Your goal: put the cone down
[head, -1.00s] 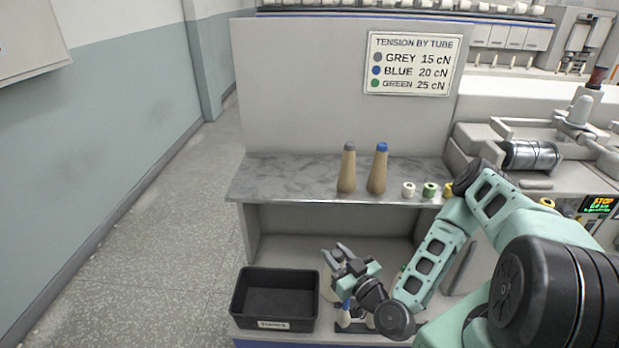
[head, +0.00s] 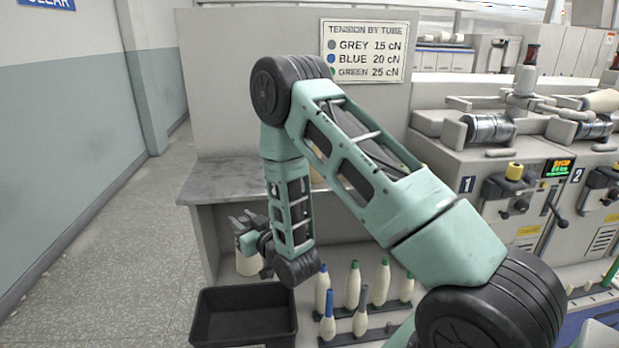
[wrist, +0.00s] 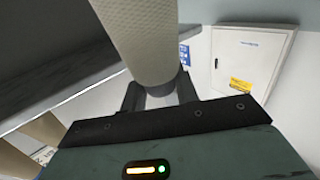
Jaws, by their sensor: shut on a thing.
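My gripper (head: 243,224) is shut on a pale tan cone (head: 248,262) and holds it in front of the counter, above the black bin in the picture. In the wrist view the cone (wrist: 140,38) rises from between the jaws (wrist: 160,95), with a textured surface. The grey marbled counter (head: 215,183) is behind and above the gripper; its edge (wrist: 60,75) crosses the left of the wrist view. Two tan cones (wrist: 42,130) show in part at the lower left there.
A tension sign (head: 364,50) is on the panel. A winding machine (head: 480,165) stands at the right. The left counter end looks clear.

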